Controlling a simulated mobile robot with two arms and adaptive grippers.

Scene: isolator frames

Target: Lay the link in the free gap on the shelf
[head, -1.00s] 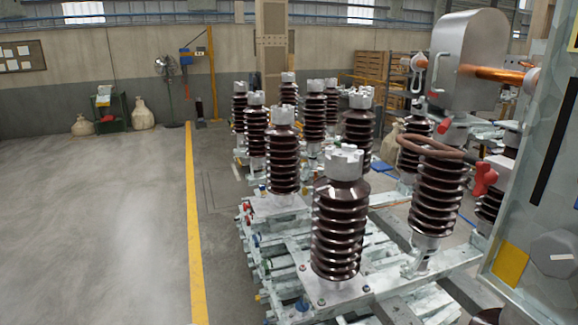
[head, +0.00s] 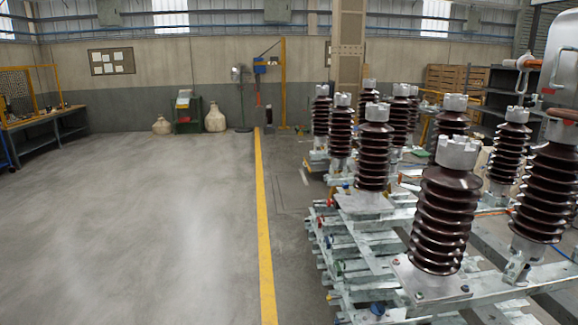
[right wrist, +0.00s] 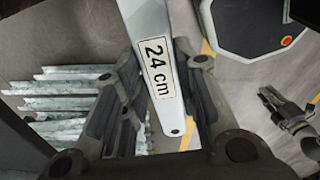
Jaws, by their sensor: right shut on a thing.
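The link (right wrist: 160,72) is a flat pale grey bar with a "24 cm" label and a small hole near its lower end. In the right wrist view it runs from the top edge down between the dark fingers of my right gripper (right wrist: 165,62), which is shut on it. Another dark gripper, which looks like my left one (right wrist: 286,110), shows at the right of that view; its jaw opening is unclear. Neither gripper shows in the head view. A dark shelf rack (head: 497,100) stands at the back right, partly hidden by insulators; no free gap can be made out on it.
Brown ribbed insulators (head: 445,218) stand on pale metal frames (head: 350,262) at the right. A workbench (head: 48,128) with small items stands at the far left. The grey floor (head: 150,220) left of the yellow line (head: 263,230) is clear.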

